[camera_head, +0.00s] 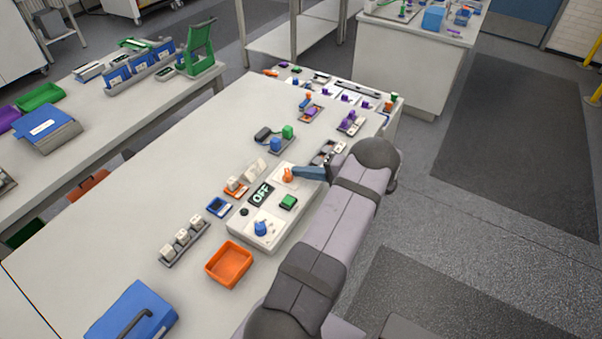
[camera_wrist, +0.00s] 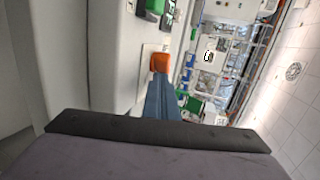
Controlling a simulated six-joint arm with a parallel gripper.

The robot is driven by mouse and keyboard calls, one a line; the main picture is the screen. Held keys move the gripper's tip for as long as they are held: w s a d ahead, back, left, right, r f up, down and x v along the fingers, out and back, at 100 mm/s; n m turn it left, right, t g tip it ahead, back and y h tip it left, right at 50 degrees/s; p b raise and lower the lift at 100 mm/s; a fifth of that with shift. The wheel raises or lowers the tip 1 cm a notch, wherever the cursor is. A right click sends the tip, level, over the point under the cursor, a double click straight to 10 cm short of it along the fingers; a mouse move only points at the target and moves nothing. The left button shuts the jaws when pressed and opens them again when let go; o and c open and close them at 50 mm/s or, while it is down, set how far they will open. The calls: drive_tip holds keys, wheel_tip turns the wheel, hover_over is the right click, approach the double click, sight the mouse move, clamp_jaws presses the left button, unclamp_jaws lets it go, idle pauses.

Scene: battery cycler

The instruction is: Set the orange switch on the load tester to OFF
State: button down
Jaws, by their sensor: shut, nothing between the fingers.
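The load tester (camera_head: 246,233) is a pale box on the bench, with a dark display (camera_head: 261,194) reading OFF, a green button (camera_head: 288,202) and a blue knob (camera_head: 262,228). Its orange switch (camera_head: 287,175) sits at the far end of the top face. My gripper (camera_head: 299,172) is shut and empty, with its blue fingertips right beside the orange switch. In the wrist view the orange switch (camera_wrist: 159,62) stands just beyond the tips of my gripper (camera_wrist: 158,76). Whether they touch, I cannot tell. The switch's markings are too small to read.
An orange tray (camera_head: 229,263) and a row of white blocks (camera_head: 183,243) stand near the tester's front left. A blue case (camera_head: 130,315) lies at the bench's near end. Small parts with green and blue caps (camera_head: 276,143) stand beyond the tester. The bench's left middle is clear.

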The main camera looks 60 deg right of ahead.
drive_tip(key=shift+w+a+f, duration=0.15)
drive_tip(key=shift+w+a, duration=0.15)
drive_tip(key=shift+a, duration=0.4)
drive_tip(key=shift+f, duration=0.1)
drive_tip(key=shift+s+d+f, duration=0.1)
drive_tip(key=shift+s+d, duration=0.25)
drive_tip(key=shift+d, duration=0.05)
drive_tip(key=s+d+r+b, duration=0.1)
drive_tip(key=s+d+b, duration=0.1)
drive_tip(key=s, duration=0.1)
drive_tip(key=s+d+b, duration=0.2)
drive_tip(key=d, duration=0.1)
drive_tip(key=s+d+r+b, duration=0.1)
drive_tip(key=s+d+b, duration=0.1)
drive_tip(key=s, duration=0.1)
drive_tip(key=shift+s+d+r, duration=0.3)
drive_tip(key=shift+s+d, duration=0.05)
drive_tip(key=shift+d, duration=0.05)
drive_tip(key=shift+s+d+r+b, duration=0.35)
drive_tip(key=shift+s+d+r, duration=0.2)
drive_tip(key=shift+s+d, duration=0.2)
